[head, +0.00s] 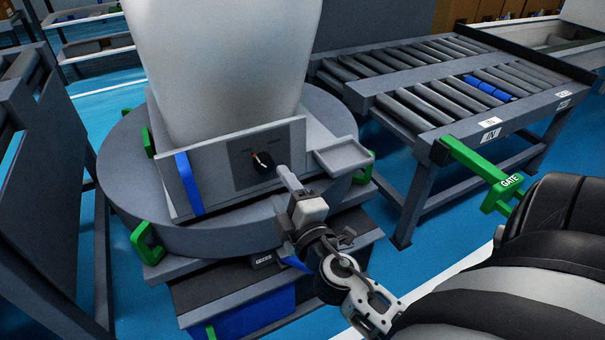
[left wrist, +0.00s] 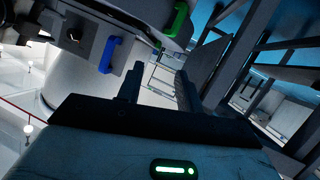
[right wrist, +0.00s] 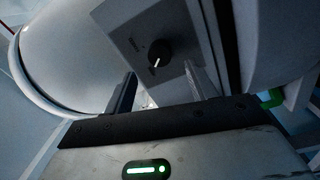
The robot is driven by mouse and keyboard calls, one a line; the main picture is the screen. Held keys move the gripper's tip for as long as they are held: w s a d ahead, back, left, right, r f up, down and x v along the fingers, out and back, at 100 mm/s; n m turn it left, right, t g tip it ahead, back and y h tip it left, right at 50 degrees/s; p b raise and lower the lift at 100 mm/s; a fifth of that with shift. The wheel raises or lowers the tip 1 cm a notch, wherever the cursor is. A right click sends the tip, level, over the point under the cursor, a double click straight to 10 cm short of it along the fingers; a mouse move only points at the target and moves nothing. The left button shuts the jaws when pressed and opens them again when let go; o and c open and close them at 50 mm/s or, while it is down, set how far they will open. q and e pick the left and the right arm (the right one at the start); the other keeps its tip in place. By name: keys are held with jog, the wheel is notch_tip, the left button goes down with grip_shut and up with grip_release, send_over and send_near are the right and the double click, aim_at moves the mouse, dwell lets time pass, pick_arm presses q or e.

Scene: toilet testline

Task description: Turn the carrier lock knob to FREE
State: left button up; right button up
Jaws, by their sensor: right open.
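The carrier lock knob (head: 263,163) is black and round, on a dark square plate on the front panel of the grey carrier (head: 220,172). The knob also shows in the right wrist view (right wrist: 158,52) and far off in the left wrist view (left wrist: 74,36). My right gripper (head: 286,176) is open just in front and to the right of the knob, not closed on it. My left gripper (left wrist: 157,82) is open and empty, away from the panel.
A large white toilet body (head: 222,60) stands on the carrier, above a round turntable (head: 120,200) with green clamps. A small grey tray (head: 342,155) juts out right of the panel. A roller conveyor (head: 450,90) and green GATE handle (head: 480,170) lie right.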

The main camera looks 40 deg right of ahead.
pick_arm(q)
jog(key=d+r+n+t+h+b, duration=0.1)
jog(key=r+h+b, duration=0.1)
jog(key=b, duration=0.2)
jog(key=shift+w+d, duration=0.1)
jog(key=shift+d, duration=0.05)
pick_arm(e)
jog(key=v, duration=0.9)
jog(key=shift+s, duration=0.1)
